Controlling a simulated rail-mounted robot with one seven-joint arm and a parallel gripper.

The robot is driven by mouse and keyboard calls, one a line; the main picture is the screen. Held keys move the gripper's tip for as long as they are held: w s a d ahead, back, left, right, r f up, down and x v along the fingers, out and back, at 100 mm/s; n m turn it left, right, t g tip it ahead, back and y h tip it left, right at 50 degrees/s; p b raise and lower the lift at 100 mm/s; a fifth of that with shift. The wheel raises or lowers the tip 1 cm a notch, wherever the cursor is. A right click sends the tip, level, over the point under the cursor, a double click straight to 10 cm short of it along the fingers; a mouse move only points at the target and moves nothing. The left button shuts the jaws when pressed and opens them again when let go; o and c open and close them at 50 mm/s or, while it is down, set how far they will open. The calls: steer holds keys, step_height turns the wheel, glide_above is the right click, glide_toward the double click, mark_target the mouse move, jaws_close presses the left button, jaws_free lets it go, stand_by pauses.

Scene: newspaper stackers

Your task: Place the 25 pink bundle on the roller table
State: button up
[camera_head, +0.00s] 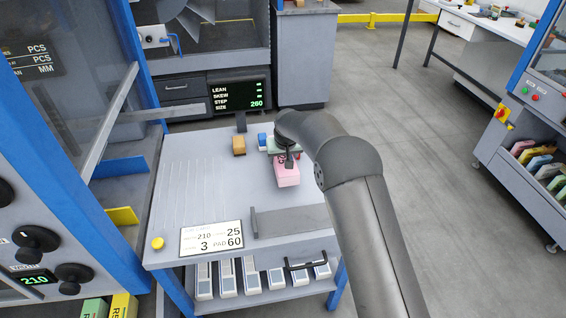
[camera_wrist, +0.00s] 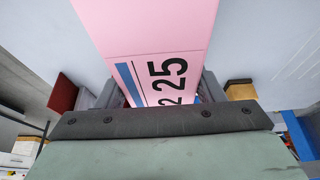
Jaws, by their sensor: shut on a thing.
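The pink bundle (camera_head: 287,178), printed with 25, is in my gripper (camera_head: 286,158) over the right part of the grey table (camera_head: 215,205). In the wrist view the pink bundle (camera_wrist: 150,35) sits between the two fingers of my gripper (camera_wrist: 160,92), with a blue stripe and the black 25 showing. The gripper is shut on it. Whether the bundle touches the tabletop cannot be told. My arm hides part of the table's right side. I cannot tell for certain which surface is the roller table; the grey table has faint parallel lines at its left.
A tan block (camera_head: 239,145) and a blue-and-white block (camera_head: 263,141) stand close behind the bundle. A small screen (camera_head: 239,95) rises at the back edge. A grey raised bar (camera_head: 290,221) and a sign (camera_head: 211,239) lie at the front. The table's left middle is clear.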

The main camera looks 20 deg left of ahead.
steer(key=shift+f, duration=1.35)
steer(key=shift+f, duration=0.1)
steer(key=shift+f, duration=0.15)
steer(key=o, duration=1.4)
